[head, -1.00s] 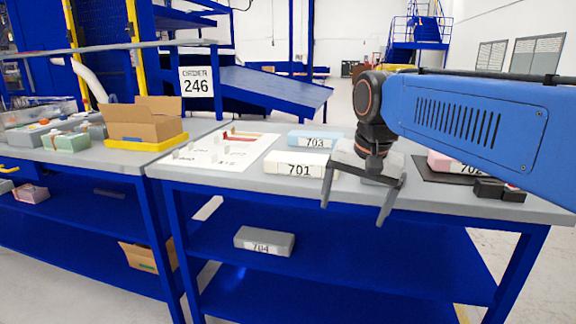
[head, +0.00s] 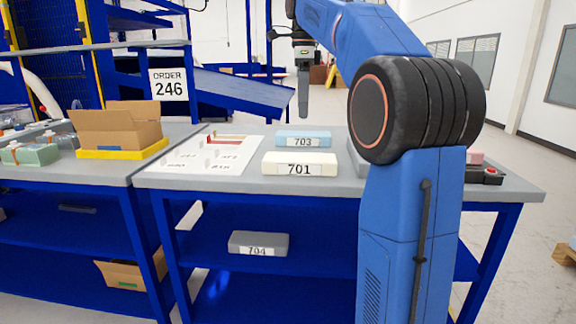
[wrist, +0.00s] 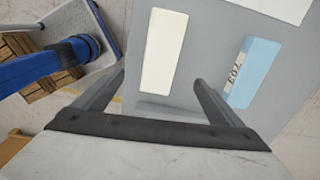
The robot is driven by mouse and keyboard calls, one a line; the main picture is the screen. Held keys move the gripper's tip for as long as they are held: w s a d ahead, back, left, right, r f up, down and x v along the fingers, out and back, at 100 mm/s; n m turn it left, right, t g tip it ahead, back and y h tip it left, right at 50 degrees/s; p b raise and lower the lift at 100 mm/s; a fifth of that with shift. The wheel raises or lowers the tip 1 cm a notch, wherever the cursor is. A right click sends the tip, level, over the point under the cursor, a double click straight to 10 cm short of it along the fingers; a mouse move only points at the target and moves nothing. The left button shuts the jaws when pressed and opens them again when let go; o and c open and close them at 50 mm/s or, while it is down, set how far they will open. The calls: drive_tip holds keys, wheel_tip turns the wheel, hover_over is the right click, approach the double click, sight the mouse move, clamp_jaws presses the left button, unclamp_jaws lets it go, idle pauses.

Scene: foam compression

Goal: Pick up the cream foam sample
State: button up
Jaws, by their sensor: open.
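The cream foam sample (head: 300,163), a flat block labelled 701, lies on the grey table top near the front edge. It also shows in the wrist view (wrist: 164,52), where it appears between my two fingers but farther off, below them. My gripper (head: 303,112) is raised above the table in the head view, and its near finger hangs down. In the wrist view my gripper (wrist: 159,74) is open with nothing between the fingers.
A light blue block (head: 303,139) labelled 703 lies just behind the cream one. A white printed sheet (head: 208,157) lies to the left. A grey block (head: 259,243) labelled 704 is on the lower shelf. A carton (head: 118,128) stands in a yellow tray on the left table.

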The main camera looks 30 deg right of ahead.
sight(300, 162)
drive_tip(key=shift+m, duration=0.3)
drive_tip(key=f, duration=1.7)
drive_tip(key=shift+w+a, duration=0.1)
drive_tip(key=shift+w, duration=0.25)
drive_tip(key=c, duration=1.1)
